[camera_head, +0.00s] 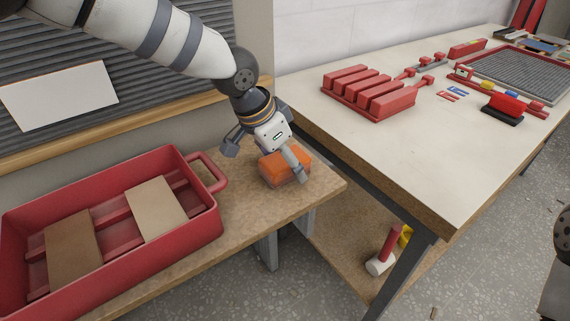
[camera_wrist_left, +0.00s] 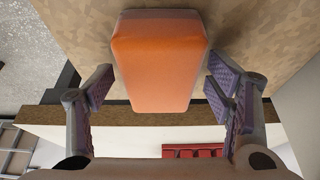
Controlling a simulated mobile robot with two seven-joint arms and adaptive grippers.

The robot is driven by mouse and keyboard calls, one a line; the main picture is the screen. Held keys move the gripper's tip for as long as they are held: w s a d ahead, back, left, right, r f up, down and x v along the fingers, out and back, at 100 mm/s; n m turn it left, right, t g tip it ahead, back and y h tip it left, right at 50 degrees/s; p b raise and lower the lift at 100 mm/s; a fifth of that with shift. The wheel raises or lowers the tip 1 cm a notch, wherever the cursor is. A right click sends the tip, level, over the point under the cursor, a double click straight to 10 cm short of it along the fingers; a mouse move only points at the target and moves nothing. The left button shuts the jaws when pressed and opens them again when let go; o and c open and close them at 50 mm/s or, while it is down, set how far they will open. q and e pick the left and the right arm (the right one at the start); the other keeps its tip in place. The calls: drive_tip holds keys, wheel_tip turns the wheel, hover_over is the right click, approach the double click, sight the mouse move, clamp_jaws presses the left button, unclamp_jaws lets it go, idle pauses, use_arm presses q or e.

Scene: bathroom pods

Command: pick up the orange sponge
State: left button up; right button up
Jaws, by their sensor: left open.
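The orange sponge (camera_head: 283,168) is a block with an orange top, lying on the right end of the wooden bench in the head view. My left gripper (camera_head: 265,160) is open over it, with one finger on the left side of the sponge and one in front of its right part. In the left wrist view the sponge (camera_wrist_left: 158,62) lies between the two open fingers of the left gripper (camera_wrist_left: 160,98), with a gap on each side. I cannot tell how far the fingertips are above the bench. My right gripper is not in view.
A red tray (camera_head: 208,228) with wood-coloured boards stands left of the sponge on the bench (camera_head: 255,212). A higher table (camera_head: 370,145) with red blocks stands to the right. A mallet (camera_head: 383,252) lies on a lower shelf.

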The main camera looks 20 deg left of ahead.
use_arm(q)
drive_tip(key=shift+f, duration=0.15)
drive_tip(key=shift+c, duration=0.5)
drive_tip(key=c, duration=1)
drive_tip(key=shift+c, duration=0.2)
